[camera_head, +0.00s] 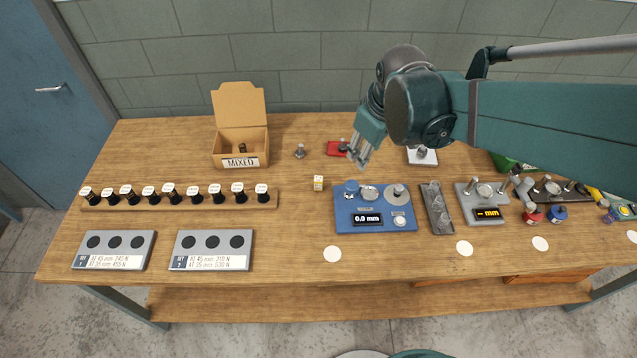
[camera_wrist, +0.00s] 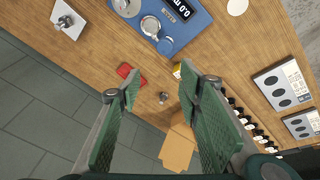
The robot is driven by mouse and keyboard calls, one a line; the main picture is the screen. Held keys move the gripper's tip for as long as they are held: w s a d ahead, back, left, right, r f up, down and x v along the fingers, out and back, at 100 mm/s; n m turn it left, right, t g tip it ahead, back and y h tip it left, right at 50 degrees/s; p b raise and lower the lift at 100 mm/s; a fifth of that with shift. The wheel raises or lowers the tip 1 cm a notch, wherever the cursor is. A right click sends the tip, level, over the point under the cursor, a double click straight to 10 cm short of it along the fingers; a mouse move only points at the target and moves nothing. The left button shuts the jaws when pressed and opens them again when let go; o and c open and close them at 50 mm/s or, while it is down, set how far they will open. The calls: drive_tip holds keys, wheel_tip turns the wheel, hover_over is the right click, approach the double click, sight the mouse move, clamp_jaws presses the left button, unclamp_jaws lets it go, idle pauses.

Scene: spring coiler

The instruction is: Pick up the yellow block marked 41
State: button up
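The small yellow block (camera_head: 318,183) stands on the wooden table, left of the blue device with the 0.0 mm display. Its top looks whitish, with marks too small to read. In the wrist view the yellow block (camera_wrist: 177,71) shows partly, next to the tip of the right finger, which hides some of it. My gripper (camera_head: 358,160) is above the table, up and to the right of the block, apart from it. In the wrist view my gripper (camera_wrist: 160,74) has its two green finger pads wide apart, with nothing between them.
The blue device (camera_head: 345,222) stands right of the block. A red pad (camera_head: 333,149) and a grey metal part (camera_head: 299,151) lie behind. An open box marked MIXED (camera_head: 262,150) is at back left. A rack of several black cylinders (camera_head: 100,207) is left. Table in front of the block is clear.

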drive_tip(key=w+a+f+n+g, duration=0.2)
drive_tip(key=w+a+f+n, duration=0.2)
drive_tip(key=w+a+f, duration=0.25)
drive_tip(key=n+g, duration=0.1)
drive_tip(key=n, duration=0.3)
hover_over(318, 179)
drive_tip(key=shift+h, duration=0.3)
drive_tip(key=f, duration=1.1)
drive_tip(key=shift+s+d, duration=0.15)
drive_tip(key=shift+d, duration=0.25)
drive_tip(key=shift+a+f+n+g, duration=0.2)
drive_tip(key=shift+f+n+g, duration=0.1)
drive_tip(key=shift+f, duration=0.05)
drive_tip(key=shift+f, duration=0.1)
drive_tip(key=shift+f, duration=1.2)
drive_tip(key=shift+f, duration=0.1)
drive_tip(key=shift+w+a+f, duration=0.1)
drive_tip(key=shift+f, duration=1.15)
drive_tip(key=shift+w+f, duration=0.1)
drive_tip(key=shift+f, duration=1.15)
